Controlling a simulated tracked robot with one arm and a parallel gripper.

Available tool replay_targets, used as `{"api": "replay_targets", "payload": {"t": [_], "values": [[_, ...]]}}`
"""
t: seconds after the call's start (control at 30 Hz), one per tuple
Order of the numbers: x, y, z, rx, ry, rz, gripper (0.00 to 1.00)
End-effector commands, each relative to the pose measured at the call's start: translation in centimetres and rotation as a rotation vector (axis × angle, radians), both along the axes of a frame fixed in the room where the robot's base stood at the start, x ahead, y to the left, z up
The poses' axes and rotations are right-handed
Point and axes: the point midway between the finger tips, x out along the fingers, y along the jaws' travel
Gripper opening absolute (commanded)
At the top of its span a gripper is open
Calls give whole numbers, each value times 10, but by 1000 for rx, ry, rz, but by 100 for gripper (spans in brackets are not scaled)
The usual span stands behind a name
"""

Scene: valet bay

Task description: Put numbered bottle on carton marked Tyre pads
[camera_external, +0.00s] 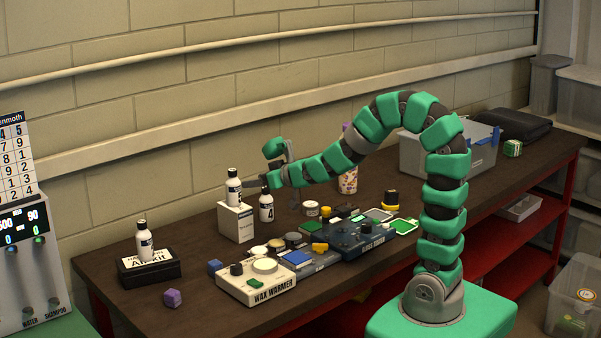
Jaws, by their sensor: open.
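A white bottle with a dark cap and the number 4 (266,208) is upright, just right of a white carton; I cannot tell whether it touches the table. My gripper (263,182) is open at this bottle's cap; I cannot tell whether the jaws touch it. A second numbered bottle (233,192), its number partly unclear, stands on the white carton (236,225). The writing on this carton is too small to read. A third bottle (144,241) stands on a black carton (150,270) whose label seems to read "Air-kit". I cannot make out "Tyre pads" on any carton.
A wax warmer (256,283), a blue device (352,238) and several small items crowd the middle of the brown table (205,316). A grey bin (425,155) stands at the back right.

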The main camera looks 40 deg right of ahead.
Motion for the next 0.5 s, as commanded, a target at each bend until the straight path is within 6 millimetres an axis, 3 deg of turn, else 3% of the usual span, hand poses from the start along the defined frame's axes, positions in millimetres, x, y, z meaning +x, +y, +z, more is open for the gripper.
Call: {"api": "replay_targets", "payload": {"t": [0.2,0.3,0.37,0.47,0.5], "values": [[0,0,1,0,0,0,63],[3,-4,11,-1,-7,-7,63],[7,-9,26,-3,-13,-18,63],[15,-25,69,-8,-32,-45,63],[17,-33,93,-10,-45,-60,63]]}}
